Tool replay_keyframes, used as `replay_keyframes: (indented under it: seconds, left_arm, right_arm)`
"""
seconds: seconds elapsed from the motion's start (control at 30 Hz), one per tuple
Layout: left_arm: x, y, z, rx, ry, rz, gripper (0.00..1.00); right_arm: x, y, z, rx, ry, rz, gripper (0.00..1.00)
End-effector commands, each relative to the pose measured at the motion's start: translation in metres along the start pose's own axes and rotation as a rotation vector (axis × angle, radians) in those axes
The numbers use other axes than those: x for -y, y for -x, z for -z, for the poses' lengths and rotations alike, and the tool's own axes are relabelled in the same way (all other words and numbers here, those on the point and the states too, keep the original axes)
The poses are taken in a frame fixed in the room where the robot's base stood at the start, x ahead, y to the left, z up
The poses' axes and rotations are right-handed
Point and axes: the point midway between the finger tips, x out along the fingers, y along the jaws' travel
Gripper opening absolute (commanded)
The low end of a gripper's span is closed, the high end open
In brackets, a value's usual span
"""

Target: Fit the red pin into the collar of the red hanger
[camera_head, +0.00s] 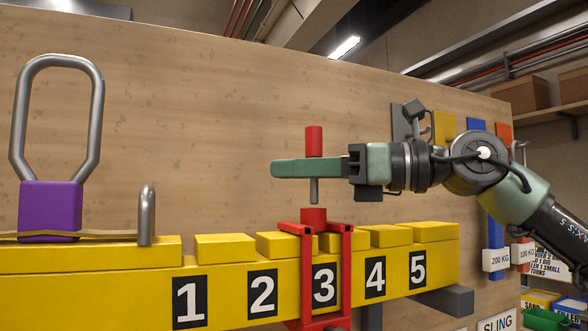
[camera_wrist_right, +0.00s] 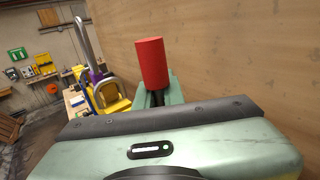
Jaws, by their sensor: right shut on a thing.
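The red pin (camera_head: 314,142) has a red head and a grey shank, and it stands upright in my right gripper (camera_head: 314,169). The gripper is shut around it, with the shank's lower end showing below the fingers. In the right wrist view the pin's red head (camera_wrist_right: 152,62) rises above the gripper (camera_wrist_right: 158,100). The red hanger (camera_head: 347,262) straddles the yellow beam at number 3. Its red collar (camera_head: 313,216) sits on top, just below the pin tip and apart from it in the head view. The collar's opening is not visible. My left gripper is not in view.
The yellow beam (camera_head: 225,289) carries numbers 1 to 5 and raised yellow blocks. A purple block with a metal loop (camera_head: 50,208) and a grey upright bar (camera_head: 146,215) stand at its left. A wooden panel (camera_head: 200,110) stands close behind. Coloured slings hang at right.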

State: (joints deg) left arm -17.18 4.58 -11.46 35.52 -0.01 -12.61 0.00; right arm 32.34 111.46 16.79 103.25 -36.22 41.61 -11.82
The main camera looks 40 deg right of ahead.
Motion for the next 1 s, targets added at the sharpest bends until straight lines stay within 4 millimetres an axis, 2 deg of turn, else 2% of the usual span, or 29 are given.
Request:
replay_keyframes:
  seconds: [1.0]
  left_arm:
    - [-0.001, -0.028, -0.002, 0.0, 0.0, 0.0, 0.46]
  right_arm:
    - [0.0, 0.0, 0.031, 0.001, 0.0, 0.0, 0.0]
